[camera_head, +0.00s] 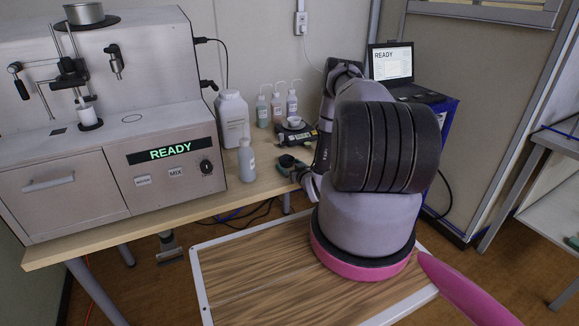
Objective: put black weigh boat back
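I cannot pick out the black weigh boat for sure. A small dark balance (296,133) stands on the bench with a small pale dish (295,121) on top. My arm reaches over the bench's right end, and its wrist comes down beside the balance. My gripper (287,163) seems to be the small dark and green part low over the bench edge, in front of the balance. It is too small and partly hidden to show its fingers or anything held.
The soil analyser (165,185) fills the left, its display reading READY. A grey bottle (246,160), a large white jug (232,118) and several small wash bottles (277,105) stand near the balance. A laptop (400,75) is behind my arm. Bare bench (200,205) lies in front of the analyser.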

